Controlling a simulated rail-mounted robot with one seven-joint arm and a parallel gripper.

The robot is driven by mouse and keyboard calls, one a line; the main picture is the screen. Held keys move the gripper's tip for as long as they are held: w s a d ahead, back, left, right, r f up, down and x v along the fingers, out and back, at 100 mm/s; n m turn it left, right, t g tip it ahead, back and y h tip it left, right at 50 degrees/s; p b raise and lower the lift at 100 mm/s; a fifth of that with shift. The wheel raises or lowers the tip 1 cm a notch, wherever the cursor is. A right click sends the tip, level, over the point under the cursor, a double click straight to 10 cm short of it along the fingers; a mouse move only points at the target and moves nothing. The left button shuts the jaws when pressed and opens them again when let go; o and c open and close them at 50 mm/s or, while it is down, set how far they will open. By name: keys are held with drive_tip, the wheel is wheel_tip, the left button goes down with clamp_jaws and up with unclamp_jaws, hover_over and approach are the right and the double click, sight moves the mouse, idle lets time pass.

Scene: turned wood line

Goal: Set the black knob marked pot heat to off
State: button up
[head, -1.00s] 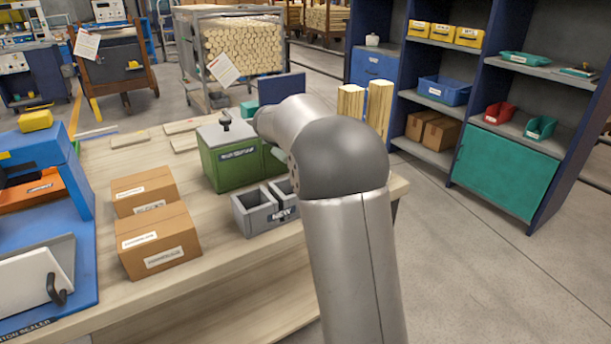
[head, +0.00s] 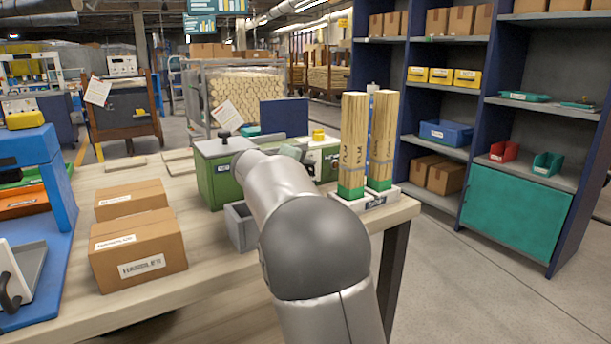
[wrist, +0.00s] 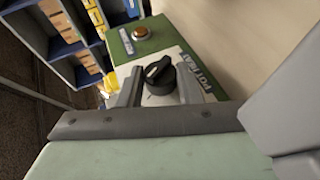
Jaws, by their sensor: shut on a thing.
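In the wrist view the black knob (wrist: 160,76) sits on the pale face of a green box (wrist: 165,47), beside a label that reads "POT HEAT" (wrist: 197,74). A light mark shows on the knob, but I cannot read any setting on the face around it. My gripper (wrist: 156,90) is shut on the knob, one grey finger on each side. In the head view my arm hides the knob, and the fingers cannot be made out behind it. Part of the green box (head: 327,160) shows past my arm.
Wooden posts (head: 352,145) stand upright close on the right. Cardboard boxes (head: 138,250) lie on the bench at left. An amber button (wrist: 140,33) is near the knob.

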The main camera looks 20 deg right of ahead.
drive_tip(key=o, duration=1)
drive_tip(key=s+a+r+p, duration=0.1)
drive_tip(key=s+r, duration=0.3)
drive_tip(key=s+a+r+p, duration=0.1)
drive_tip(key=s+r+p, duration=0.1)
drive_tip(key=s+r, duration=0.2)
drive_tip(key=s+a+r+p, duration=0.1)
drive_tip(key=s+r, duration=0.4)
drive_tip(key=shift+s+a, duration=0.25)
drive_tip(key=shift+s, duration=0.05)
